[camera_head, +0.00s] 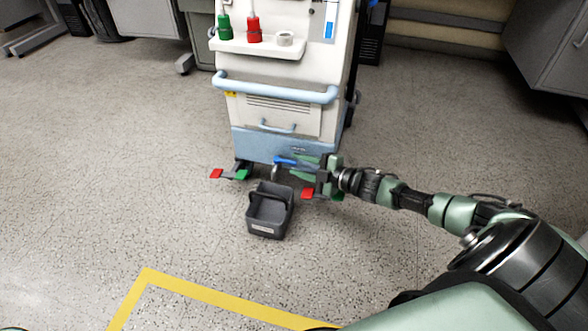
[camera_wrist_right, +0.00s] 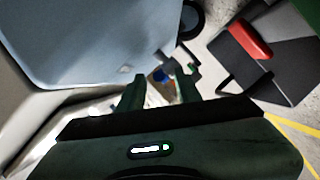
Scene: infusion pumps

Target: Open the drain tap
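The drain tap has a blue lever (camera_head: 285,160) and a grey spout low on the front of the white and pale blue machine (camera_head: 275,144). My right gripper (camera_head: 298,167) reaches in from the right, with its fingers close beside the tap. My left gripper is not in view.
A dark grey open bin (camera_head: 269,222) stands on the floor in front of the machine. Red and green foot pedals (camera_head: 216,174) flank the machine's base. A light blue handrail (camera_head: 275,93) is above. A yellow floor line (camera_head: 205,290) lies nearer me. The floor at left is clear.

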